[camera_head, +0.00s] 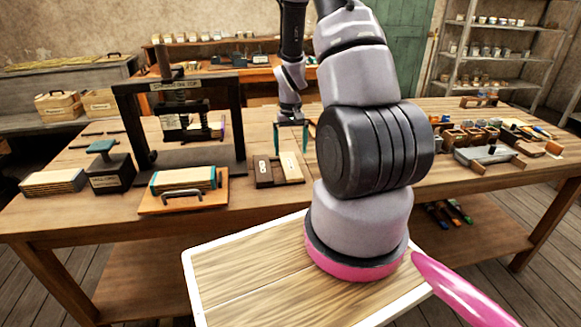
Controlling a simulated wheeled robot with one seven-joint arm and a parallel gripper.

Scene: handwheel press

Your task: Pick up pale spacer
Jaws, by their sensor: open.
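The pale spacer looks to be the light wooden block (291,167) lying in a small brown tray (268,186) on the workbench, beside a darker block (263,170). My gripper (291,146) points down with teal fingers spread apart and nothing between them. In the picture it is just above and behind the pale block. I cannot tell its exact height over the block. My arm passes in front of the bench's middle and hides part of it to the right.
A black press frame (243,125) stands left of the tray. Several small boxes (455,138) stand at the right.

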